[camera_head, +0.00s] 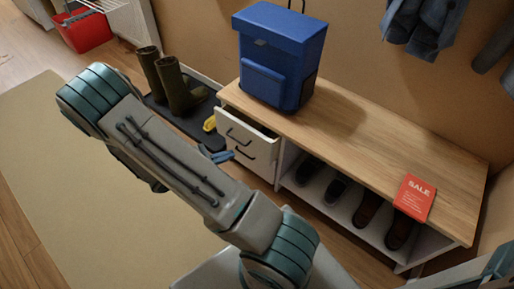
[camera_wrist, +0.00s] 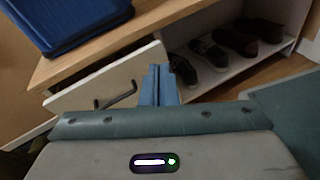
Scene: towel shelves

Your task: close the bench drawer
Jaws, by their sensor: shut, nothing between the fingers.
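The wooden-topped bench (camera_head: 370,135) has two white drawers at its left end. The upper drawer (camera_head: 231,128) stands partly open, with a dark gap showing behind its front; the lower drawer (camera_head: 260,165) looks flush. My gripper (camera_head: 217,156) is shut and empty, with its blue fingers just in front of the drawers. In the wrist view, a white drawer front (camera_wrist: 92,88) with a dark handle shows left of my gripper (camera_wrist: 158,74). The fingers overlap the right end of that front; I cannot tell whether they touch it.
A blue backpack (camera_head: 279,60) stands on the bench. Shoes (camera_head: 367,209) sit on the lower shelf, with a red sale card (camera_head: 414,197) above. Dark boots (camera_head: 172,84) and a yellow item (camera_head: 209,124) are beside the bench. A beige rug (camera_head: 90,190) leaves open floor at left.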

